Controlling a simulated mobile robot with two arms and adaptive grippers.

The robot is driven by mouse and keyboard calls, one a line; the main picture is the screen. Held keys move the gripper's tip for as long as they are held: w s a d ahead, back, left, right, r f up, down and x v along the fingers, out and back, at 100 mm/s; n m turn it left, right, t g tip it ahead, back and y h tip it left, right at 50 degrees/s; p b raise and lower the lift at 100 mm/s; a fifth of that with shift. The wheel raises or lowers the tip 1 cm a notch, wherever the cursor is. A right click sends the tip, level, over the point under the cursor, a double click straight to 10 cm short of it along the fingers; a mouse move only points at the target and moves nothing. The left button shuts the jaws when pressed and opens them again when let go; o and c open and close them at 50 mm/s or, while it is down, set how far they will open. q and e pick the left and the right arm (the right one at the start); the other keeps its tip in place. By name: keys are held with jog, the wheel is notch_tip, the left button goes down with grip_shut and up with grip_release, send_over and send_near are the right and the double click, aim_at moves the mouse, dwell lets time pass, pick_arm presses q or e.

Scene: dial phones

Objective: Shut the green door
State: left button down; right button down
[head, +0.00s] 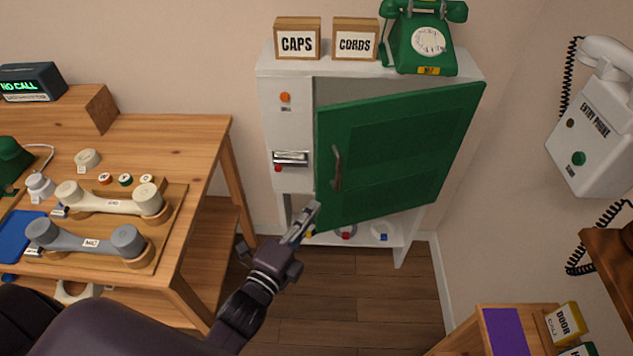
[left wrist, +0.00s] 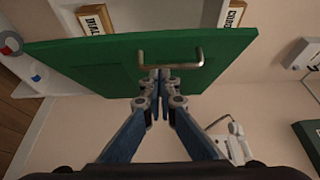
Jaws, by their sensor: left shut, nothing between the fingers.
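The green door (head: 395,150) is on the white cabinet (head: 287,120) and stands ajar, with a gap showing above its top edge and the cabinet inside partly visible. Its metal handle (head: 337,168) is near its left edge. My left gripper (head: 304,222) is shut and empty, close to the door's lower left corner. In the left wrist view the green door (left wrist: 100,65) fills the upper middle, and the shut fingertips (left wrist: 161,72) are just below the handle (left wrist: 170,56). I cannot tell whether they touch the door. My right gripper is not in view.
A green dial phone (head: 420,40) and boxes marked CAPS (head: 297,40) and CORDS (head: 355,40) stand on the cabinet top. A wooden desk (head: 200,135) with handsets is at left. A wall phone (head: 597,120) hangs at right. The floor (head: 370,285) before the cabinet is clear.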

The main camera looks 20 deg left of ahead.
pick_arm(q)
jog(key=w, duration=0.5)
jog(key=w+a+p, duration=0.1)
jog(key=w, duration=0.1)
jog(key=shift+w, duration=0.4)
jog(key=shift+w+a, duration=0.2)
jog(key=shift+w, duration=0.05)
